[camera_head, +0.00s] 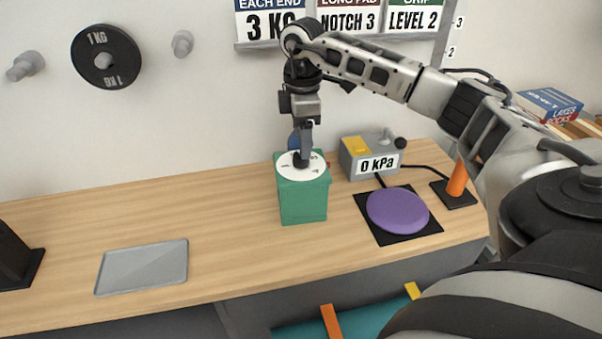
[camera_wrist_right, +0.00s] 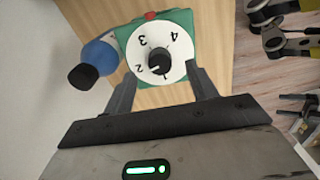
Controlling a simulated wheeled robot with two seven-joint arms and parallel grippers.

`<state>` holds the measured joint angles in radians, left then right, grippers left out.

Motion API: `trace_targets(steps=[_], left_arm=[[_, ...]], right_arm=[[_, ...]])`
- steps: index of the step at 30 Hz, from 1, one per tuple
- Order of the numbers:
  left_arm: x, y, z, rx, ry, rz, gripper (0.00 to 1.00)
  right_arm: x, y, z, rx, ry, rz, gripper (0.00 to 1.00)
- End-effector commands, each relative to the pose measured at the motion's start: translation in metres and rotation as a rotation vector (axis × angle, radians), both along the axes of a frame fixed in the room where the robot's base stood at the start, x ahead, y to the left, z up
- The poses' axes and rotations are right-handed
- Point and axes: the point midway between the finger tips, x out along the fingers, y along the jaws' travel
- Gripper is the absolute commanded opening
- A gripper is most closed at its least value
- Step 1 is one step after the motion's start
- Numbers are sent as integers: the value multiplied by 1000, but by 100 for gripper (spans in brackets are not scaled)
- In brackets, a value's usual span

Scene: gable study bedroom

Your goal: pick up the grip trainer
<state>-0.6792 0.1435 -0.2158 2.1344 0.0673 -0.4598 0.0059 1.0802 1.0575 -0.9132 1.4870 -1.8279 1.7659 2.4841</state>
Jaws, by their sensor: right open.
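What I take to be the grip trainer (camera_head: 303,202) is a green box with a white numbered dial on top, standing on the wooden desk. In the right wrist view the green box (camera_wrist_right: 183,20) shows its dial (camera_wrist_right: 172,38) and a black knob (camera_wrist_right: 160,57) in the middle. A blue cylinder with a black end (camera_wrist_right: 97,60) is beside it; whether they are joined I cannot tell. My right gripper (camera_head: 302,152) points down over the dial, and its open fingers (camera_wrist_right: 161,85) appear on either side of the knob. Contact is unclear. My left gripper is not in view.
A grey box reading 0 kPa (camera_head: 357,165) and a purple pad (camera_head: 397,210) on a black mat are right of the green box. An orange post (camera_head: 458,180) stands farther right. A grey tray (camera_head: 142,267) lies left; the desk between is clear.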

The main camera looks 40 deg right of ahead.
Motion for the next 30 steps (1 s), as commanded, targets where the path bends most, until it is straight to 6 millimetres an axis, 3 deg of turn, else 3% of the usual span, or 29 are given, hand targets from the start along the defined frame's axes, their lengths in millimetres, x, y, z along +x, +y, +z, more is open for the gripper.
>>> trace_targets(steps=[7, 16, 17, 23, 30], left_arm=[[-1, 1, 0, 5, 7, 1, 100], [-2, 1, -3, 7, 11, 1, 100], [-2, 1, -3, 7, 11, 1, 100], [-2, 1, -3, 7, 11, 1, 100], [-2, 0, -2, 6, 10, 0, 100]], right_arm=[[1, 2, -37, 1, 3, 2, 57], [2, 2, -43, 1, 0, 2, 57], [2, 2, -43, 1, 0, 2, 55], [2, 2, -42, 1, 0, 2, 0], [2, 2, -42, 2, -1, 2, 0]])
